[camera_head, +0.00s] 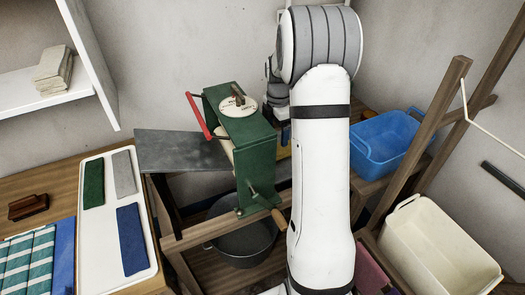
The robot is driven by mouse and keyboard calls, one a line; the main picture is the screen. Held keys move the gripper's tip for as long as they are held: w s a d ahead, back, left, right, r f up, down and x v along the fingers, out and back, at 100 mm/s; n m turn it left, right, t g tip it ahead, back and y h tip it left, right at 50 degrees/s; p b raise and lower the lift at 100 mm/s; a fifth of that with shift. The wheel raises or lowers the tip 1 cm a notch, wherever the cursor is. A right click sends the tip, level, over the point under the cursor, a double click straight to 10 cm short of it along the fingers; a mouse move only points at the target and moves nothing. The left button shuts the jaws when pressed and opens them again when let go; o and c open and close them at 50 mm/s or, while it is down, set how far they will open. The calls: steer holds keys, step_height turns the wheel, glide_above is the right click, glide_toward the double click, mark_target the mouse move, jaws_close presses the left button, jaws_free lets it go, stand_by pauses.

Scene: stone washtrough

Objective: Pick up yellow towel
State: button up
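No yellow towel can be made out for certain. A small yellow patch (284,153) shows between the green mangle and my white arm, and I cannot tell what it belongs to. My arm stands upright in the middle of the view and hides what lies behind it. Some grey and black parts of my wrist show to the left of the arm's top. The gripper's fingers are not visible.
A green mangle (258,165) with a red lever stands on a wooden frame over a dark tub (243,243). Left is a white tray (97,225) with folded cloths, beside striped towels (28,262). Right are a blue basin (384,142), a cream tub (440,245) and slanting wooden posts.

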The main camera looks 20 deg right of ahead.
steer(key=shift+w+d+f, duration=0.1)
steer(key=shift+f, duration=0.35)
steer(key=f, duration=0.4)
steer(key=f+p, duration=0.1)
steer(key=f, duration=0.2)
steer(key=shift+s, duration=0.3)
steer(key=c, duration=1.2)
steer(key=shift+c, duration=0.6)
steer(key=shift+r, duration=0.15)
